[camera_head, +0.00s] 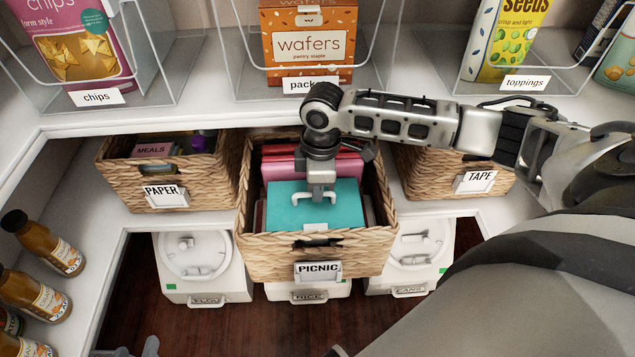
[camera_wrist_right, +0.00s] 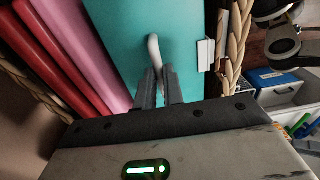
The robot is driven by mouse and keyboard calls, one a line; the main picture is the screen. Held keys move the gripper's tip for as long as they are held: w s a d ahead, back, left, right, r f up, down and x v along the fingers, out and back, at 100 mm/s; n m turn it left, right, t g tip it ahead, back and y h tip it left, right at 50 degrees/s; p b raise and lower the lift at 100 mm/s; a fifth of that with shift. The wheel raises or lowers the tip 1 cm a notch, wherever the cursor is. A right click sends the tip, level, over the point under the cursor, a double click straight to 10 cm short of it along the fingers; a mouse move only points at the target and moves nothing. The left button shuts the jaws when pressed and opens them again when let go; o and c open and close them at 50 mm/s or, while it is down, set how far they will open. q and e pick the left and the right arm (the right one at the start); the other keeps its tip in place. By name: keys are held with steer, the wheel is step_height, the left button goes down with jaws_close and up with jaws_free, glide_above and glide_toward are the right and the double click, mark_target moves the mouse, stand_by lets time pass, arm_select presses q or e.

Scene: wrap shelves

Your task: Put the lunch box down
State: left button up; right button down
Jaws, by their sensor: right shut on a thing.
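The teal lunch box (camera_head: 290,212) is in the PICNIC wicker basket (camera_head: 262,262), in front of pink and red boxes. It has a white handle (camera_head: 330,196) and a small white tag. My right gripper (camera_head: 319,188) is above the lunch box, shut on its handle. In the right wrist view the two fingers (camera_wrist_right: 160,88) pinch the white handle against the teal face (camera_wrist_right: 125,35). The lunch box's underside is hidden in the basket. Grey tips of my left gripper (camera_head: 135,349) show at the bottom left edge; their opening is not clear.
A PAPER basket (camera_head: 205,185) stands left and a TAPE basket (camera_head: 425,180) right. White lidded containers (camera_head: 195,265) stand below. A shelf above holds clear bins with a wafers box (camera_head: 308,45). Bottles (camera_head: 45,245) line the left side. My right arm spans the right side.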

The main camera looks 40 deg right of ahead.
arm_select(q)
steer(key=shift+f, duration=0.15)
arm_select(e)
steer(key=shift+f, duration=0.35)
steer(key=c, duration=1.4)
jaws_free()
steer(key=shift+c, duration=0.2)
steer(key=shift+r, duration=0.45)
arm_select(q)
steer(key=r+p, duration=0.1)
steer(key=p, duration=0.2)
steer(key=shift+a+r, duration=0.1)
steer(key=shift+r, duration=0.1)
arm_select(e)
step_height(320, 180, up, 15)
steer(key=shift+d, duration=0.35)
